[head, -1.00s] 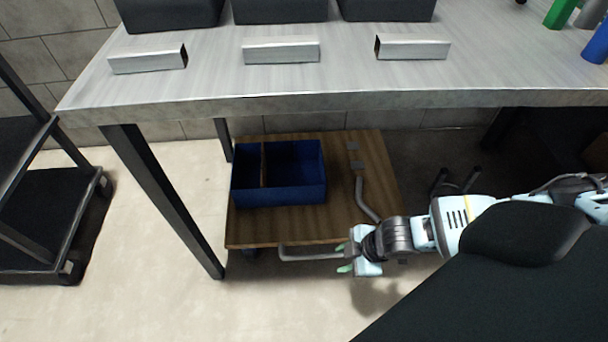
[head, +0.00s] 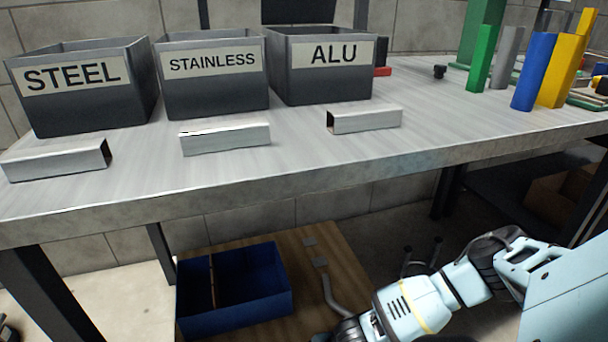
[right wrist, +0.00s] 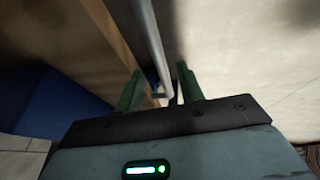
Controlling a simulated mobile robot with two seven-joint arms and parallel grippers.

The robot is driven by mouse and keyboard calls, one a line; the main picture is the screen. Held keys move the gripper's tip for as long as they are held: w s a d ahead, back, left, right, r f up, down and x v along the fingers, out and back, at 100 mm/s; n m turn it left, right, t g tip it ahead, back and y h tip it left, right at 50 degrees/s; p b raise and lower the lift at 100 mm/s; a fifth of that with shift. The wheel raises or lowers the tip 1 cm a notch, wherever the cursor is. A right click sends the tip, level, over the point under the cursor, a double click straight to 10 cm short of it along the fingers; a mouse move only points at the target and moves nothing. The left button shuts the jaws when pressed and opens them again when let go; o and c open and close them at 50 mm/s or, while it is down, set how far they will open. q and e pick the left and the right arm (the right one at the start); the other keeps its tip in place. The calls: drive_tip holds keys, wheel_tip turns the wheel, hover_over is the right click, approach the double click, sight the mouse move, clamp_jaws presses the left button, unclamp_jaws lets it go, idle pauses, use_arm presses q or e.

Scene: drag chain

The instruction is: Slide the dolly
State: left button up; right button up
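The dolly (head: 352,278) is a low wooden platform under the table, cut off by the bottom edge of the head view. A blue box (head: 240,308) with a divider sits on it. A bent grey handle (head: 333,294) lies at its right side. The dolly's wooden edge (right wrist: 108,35) shows in the right wrist view. My right gripper (right wrist: 160,86) is open there, with a grey bar (right wrist: 150,35) running between its green fingers and gaps on both sides. In the head view only my right arm shows, its gripper below the frame. My left gripper is not in view.
The metal table (head: 290,160) stands above the dolly, with table legs (head: 50,300) on the left. On it are bins labelled STEEL (head: 85,105), STAINLESS (head: 215,95) and ALU (head: 325,85), metal tubes and coloured blocks. Pale floor is open in the right wrist view (right wrist: 255,50).

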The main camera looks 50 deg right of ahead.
drive_tip(key=shift+b+x, duration=0.6)
drive_tip(key=shift+x, duration=0.9)
clamp_jaws()
